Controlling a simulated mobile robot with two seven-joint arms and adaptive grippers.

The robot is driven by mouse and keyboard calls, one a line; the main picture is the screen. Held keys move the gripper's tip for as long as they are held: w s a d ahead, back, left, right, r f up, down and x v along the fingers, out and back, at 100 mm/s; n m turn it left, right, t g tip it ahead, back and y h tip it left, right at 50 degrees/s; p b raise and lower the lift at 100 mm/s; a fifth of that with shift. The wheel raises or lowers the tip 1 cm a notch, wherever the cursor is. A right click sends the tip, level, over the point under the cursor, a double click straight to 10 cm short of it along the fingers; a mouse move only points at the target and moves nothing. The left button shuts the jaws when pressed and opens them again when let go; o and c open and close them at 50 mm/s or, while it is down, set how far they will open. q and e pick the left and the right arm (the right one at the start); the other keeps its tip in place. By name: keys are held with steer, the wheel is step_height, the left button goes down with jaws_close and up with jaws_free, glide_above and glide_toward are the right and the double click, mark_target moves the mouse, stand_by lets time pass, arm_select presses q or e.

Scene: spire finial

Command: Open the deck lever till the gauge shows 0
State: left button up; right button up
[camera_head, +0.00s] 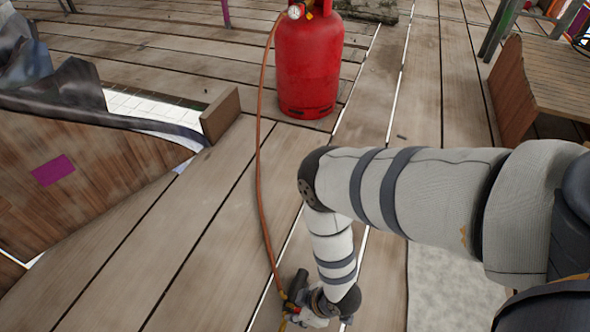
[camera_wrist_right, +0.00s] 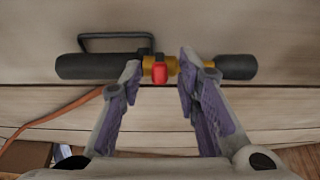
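A red lever (camera_wrist_right: 159,72) sits on the brass middle of a tool with black ends (camera_wrist_right: 100,66) in the right wrist view. My right gripper (camera_wrist_right: 160,75) is open, with one purple-padded finger on each side of the lever; I cannot tell whether either finger touches the tool. In the head view my right gripper (camera_head: 308,312) is low at the bottom edge, by the deck, and my wrist partly hides the tool. A small round gauge (camera_head: 296,11) is at the top of the red gas cylinder (camera_head: 309,65); its reading is too small to tell. My left gripper is not in view.
An orange hose (camera_head: 259,150) runs from the cylinder top down to the tool. A wooden panel (camera_head: 75,180) with a purple patch is at left, and a slatted wooden bench (camera_head: 550,80) at upper right. Plank deck (camera_head: 190,230) between is clear.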

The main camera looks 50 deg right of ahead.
steer(key=shift+w+f, duration=0.1)
steer(key=shift+f, duration=0.1)
jaws_close()
